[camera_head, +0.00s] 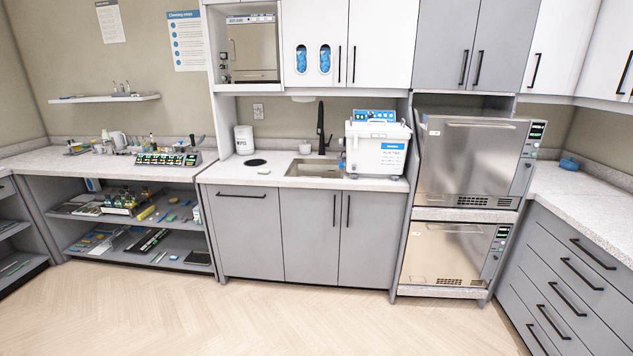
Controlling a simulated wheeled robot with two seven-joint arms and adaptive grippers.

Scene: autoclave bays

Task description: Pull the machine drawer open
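Two steel-fronted machines are stacked right of centre. The upper machine (468,160) has a long horizontal handle near its top and a lit panel at its right. The lower machine (447,255) has a similar front, vent slots at the bottom and a lit panel. Both fronts look shut. A smaller steel-fronted machine (252,48) sits in the upper cabinet niche and also looks shut. Which one has the machine drawer I cannot tell. Neither of my grippers is in view.
Grey drawers (560,285) with black handles stand at the right, all shut. A sink (315,168) and a white box-shaped device (376,148) are on the middle counter. Open shelves (160,250) with instruments are at the left. The wooden floor (250,315) in front is clear.

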